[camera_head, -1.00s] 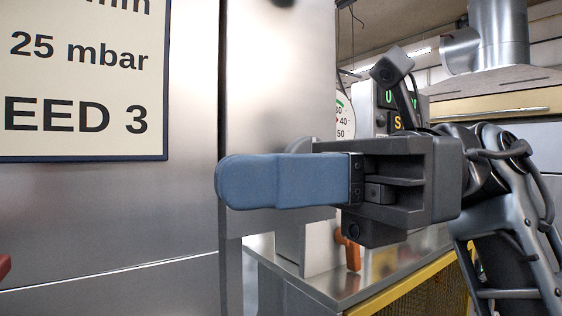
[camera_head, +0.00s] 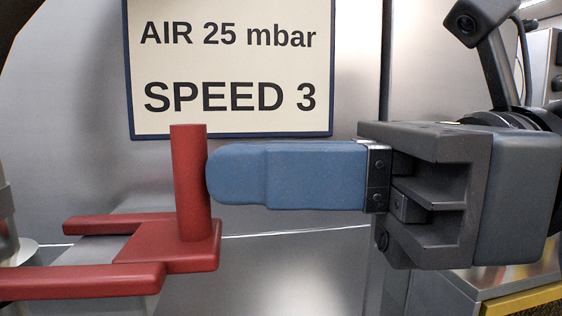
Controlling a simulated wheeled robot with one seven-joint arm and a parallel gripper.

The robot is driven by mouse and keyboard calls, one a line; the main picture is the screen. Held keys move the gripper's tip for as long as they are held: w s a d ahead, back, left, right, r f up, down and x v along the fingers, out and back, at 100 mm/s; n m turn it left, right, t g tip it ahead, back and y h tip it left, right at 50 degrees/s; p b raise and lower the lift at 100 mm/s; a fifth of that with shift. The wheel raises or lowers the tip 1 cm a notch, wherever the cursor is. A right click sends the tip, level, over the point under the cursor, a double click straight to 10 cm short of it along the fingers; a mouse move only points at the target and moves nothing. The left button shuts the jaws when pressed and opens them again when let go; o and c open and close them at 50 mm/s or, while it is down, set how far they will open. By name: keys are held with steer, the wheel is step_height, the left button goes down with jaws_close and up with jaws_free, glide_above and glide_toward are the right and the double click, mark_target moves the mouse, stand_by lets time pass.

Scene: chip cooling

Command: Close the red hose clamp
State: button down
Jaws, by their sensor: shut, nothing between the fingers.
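The red hose clamp (camera_head: 140,248) is at the lower left in the head view. It has two flat red arms reaching left and an upright red post (camera_head: 191,185) on its right end. My gripper (camera_head: 212,174) comes in from the right with its blue fingers shut and level. The fingertip is right beside the post's right side, and it appears to touch it. Nothing shows between the fingers.
A sign (camera_head: 230,65) reading "AIR 25 mbar SPEED 3" is on the metal panel behind. A pale rounded part (camera_head: 10,245) stands at the left edge by the clamp arms. A metal bench with a yellow edge (camera_head: 520,300) is at the lower right.

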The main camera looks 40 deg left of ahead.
mark_target(160, 244)
steer(key=b+x, duration=0.2)
steer(key=x, duration=0.1)
steer(key=s+b+x, duration=0.1)
steer(key=x, duration=0.1)
steer(key=shift+d+f, duration=0.15)
steer(key=shift+d, duration=0.1)
steer(key=shift+s+a, duration=0.1)
steer(key=shift+s, duration=0.1)
